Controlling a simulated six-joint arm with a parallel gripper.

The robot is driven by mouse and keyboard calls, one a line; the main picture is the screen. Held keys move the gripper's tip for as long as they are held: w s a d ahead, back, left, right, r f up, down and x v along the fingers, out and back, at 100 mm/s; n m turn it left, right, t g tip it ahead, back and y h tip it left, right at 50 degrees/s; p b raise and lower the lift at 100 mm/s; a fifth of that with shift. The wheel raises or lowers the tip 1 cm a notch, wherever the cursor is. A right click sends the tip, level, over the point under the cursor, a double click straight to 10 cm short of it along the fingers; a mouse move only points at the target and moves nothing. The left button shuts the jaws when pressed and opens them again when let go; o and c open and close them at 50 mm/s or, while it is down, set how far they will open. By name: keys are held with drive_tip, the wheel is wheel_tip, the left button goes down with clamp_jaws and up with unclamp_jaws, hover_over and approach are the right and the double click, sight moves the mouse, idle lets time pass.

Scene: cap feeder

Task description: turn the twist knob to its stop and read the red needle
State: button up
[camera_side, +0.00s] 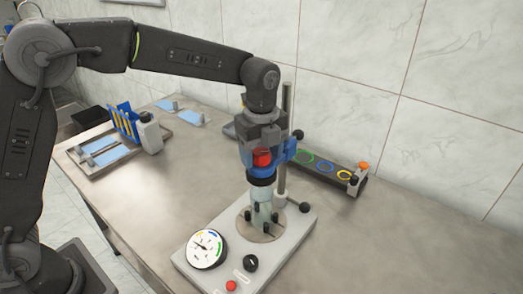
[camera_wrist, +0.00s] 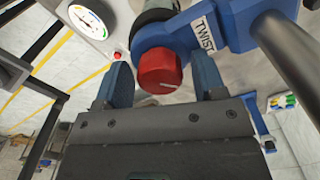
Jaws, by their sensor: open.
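The twist knob (camera_wrist: 158,70) is red with a white line on its face. It sits on a blue housing (camera_wrist: 232,22) labelled TWIST. In the wrist view my gripper (camera_wrist: 163,83) is open, with one finger on each side of the knob and a visible gap to each. In the side view the knob (camera_side: 262,157) shows just below my gripper (camera_side: 259,147). The dial (camera_wrist: 86,20) is white with yellow, green and blue bands. It stands on the base plate in the side view (camera_side: 206,248); its needle is too small to read there.
The grey base plate (camera_side: 292,244) carries a red button (camera_side: 231,285), a black knob (camera_side: 250,262) and a post (camera_side: 284,120). A bottle-like part stands under the blue head. A dark strip with coloured rings (camera_side: 325,168) lies behind. Trays (camera_side: 108,150) stand at left.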

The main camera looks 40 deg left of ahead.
drive_tip(key=n, duration=0.7)
drive_tip(key=c, duration=0.8)
drive_tip(key=m, duration=0.4)
drive_tip(key=shift+m, duration=0.3)
drive_tip(key=o, duration=0.5)
drive_tip(key=shift+m, duration=0.3)
drive_tip(key=shift+c, duration=0.2)
drive_tip(key=o, duration=0.6)
